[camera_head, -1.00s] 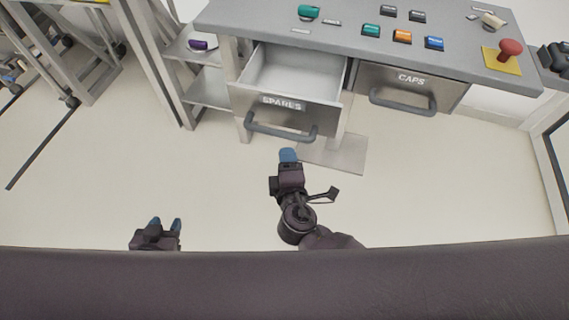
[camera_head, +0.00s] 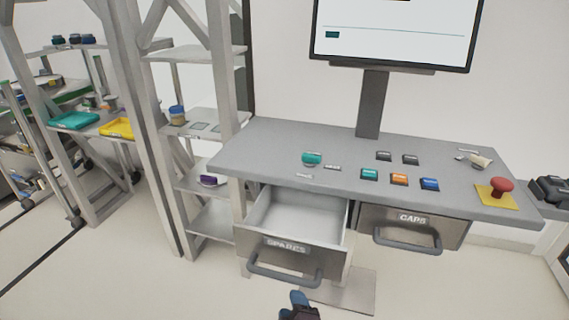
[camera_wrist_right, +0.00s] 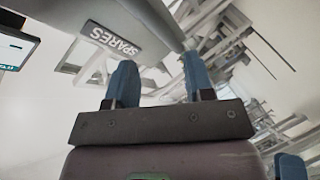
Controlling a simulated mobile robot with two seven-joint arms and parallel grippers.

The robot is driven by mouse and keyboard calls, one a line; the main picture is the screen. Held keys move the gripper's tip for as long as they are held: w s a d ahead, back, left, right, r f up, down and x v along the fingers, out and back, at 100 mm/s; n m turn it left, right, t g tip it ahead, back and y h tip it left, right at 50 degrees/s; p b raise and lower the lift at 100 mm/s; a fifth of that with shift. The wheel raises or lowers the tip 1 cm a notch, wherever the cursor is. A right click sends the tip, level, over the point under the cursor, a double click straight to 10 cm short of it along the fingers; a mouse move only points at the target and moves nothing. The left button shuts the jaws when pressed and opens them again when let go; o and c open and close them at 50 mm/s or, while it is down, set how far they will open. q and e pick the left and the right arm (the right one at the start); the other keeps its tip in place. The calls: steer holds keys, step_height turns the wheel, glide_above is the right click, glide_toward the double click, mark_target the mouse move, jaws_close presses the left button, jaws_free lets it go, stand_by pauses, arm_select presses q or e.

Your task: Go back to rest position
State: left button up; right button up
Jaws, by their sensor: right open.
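My right gripper (camera_head: 298,300) shows at the bottom edge of the head view, just below the handle of the SPARES drawer. In the right wrist view its two blue fingertips (camera_wrist_right: 161,82) are apart with nothing between them. The SPARES drawer (camera_head: 290,262) is pulled out, and the part of its inside that I see is empty. Its label also shows past the fingers in the right wrist view (camera_wrist_right: 113,40). My left gripper is outside the head view. A blue piece at the lower right of the right wrist view cannot be made out clearly.
The grey workbench (camera_head: 260,140) carries a teal item (camera_head: 312,158), several coloured buttons and a red mushroom button (camera_head: 502,187). The CAPS drawer (camera_head: 412,229) looks shut. A monitor (camera_head: 392,32) stands behind. Metal shelving (camera_head: 195,55) stands at the left. Floor in front is clear.

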steer(key=s+d+f+m+g+h, duration=0.1)
steer(key=s+d+m, duration=0.3)
steer(key=d, duration=0.4)
steer(key=s+d+f+m+g+h, duration=0.1)
steer(key=s+d+f+m, duration=0.2)
steer(key=d, duration=0.6)
steer(key=s+d+f+m+h, duration=0.1)
steer(key=s+d+f+m, duration=0.1)
steer(key=s+d+m, duration=0.4)
steer(key=s+d, duration=0.1)
steer(key=d, duration=0.2)
steer(key=shift+m+g, duration=0.3)
steer(key=shift+g, duration=0.1)
